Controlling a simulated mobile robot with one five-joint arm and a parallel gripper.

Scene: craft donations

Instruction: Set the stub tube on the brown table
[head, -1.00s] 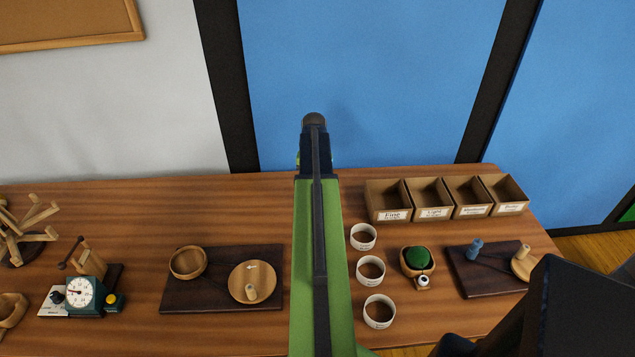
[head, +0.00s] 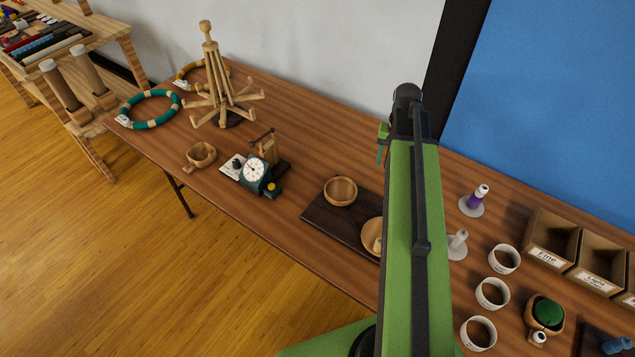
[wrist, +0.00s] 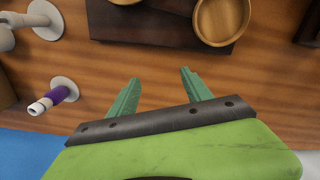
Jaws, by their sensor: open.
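The brown table (head: 340,135) runs across the head view. No label marks the stub tube, so I cannot tell which piece it is. A short white tube with a purple band (head: 478,196) stands on a pale disc at the table's back; it also shows in the wrist view (wrist: 53,98). A pale tube-like piece (head: 458,243) stands on another disc, partly behind my arm. My gripper (wrist: 160,76) is open and empty above bare table, right of the purple-banded tube in the wrist view. In the head view my arm hides most of it.
A dark board (head: 323,217) holds a wooden bowl (head: 340,191) and a plate. White cups (head: 492,293) and open boxes (head: 552,241) stand right. A scale (head: 254,172) and wooden winder (head: 222,95) stand left. Bare table lies behind the board.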

